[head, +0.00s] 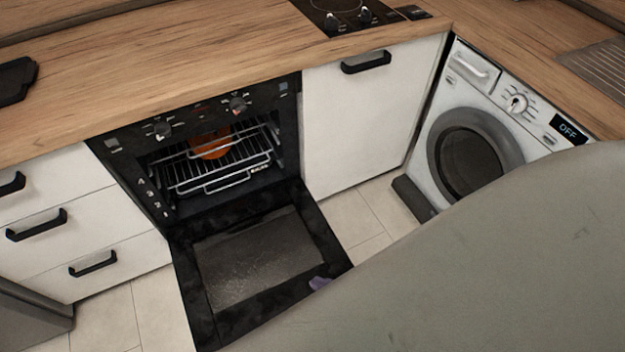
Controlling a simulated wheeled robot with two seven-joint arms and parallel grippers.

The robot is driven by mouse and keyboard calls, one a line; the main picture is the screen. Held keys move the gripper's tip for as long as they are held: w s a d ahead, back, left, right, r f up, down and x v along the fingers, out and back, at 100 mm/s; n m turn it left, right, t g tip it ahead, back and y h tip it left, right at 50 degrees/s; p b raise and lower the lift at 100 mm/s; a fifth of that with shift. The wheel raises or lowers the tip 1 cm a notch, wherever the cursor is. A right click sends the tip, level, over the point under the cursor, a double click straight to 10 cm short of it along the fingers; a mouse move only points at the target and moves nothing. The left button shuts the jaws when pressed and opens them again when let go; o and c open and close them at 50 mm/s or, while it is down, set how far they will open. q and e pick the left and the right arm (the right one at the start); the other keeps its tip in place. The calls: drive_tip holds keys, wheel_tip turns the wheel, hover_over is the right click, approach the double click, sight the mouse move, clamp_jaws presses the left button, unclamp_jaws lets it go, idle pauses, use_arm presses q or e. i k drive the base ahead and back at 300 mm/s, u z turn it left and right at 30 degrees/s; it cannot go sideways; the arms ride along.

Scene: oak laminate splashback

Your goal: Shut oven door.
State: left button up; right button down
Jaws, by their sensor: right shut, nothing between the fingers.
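The oven (205,150) is set under the oak worktop, and its cavity is exposed with wire racks inside. Its black oven door (250,258) is hinged down and wide open, with the inner glass facing up. Only a small purplish tip of my right gripper (320,283) shows, at the right edge of the door near its outer end. It looks shut and empty; I cannot tell whether it touches the door. My large grey arm link hides the rest of the gripper and the door's outer right corner. My left gripper is not in view.
White drawers (60,215) with black handles stand left of the oven. A white cabinet (365,115) and a washing machine (475,150) stand to the right. The hob (345,12) is above. Tiled floor (355,220) is clear between the door and the washing machine.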

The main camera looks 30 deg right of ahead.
sight(210, 331)
drive_tip(key=u, duration=2.4)
drive_tip(key=i, duration=0.75)
drive_tip(key=z, duration=2.75)
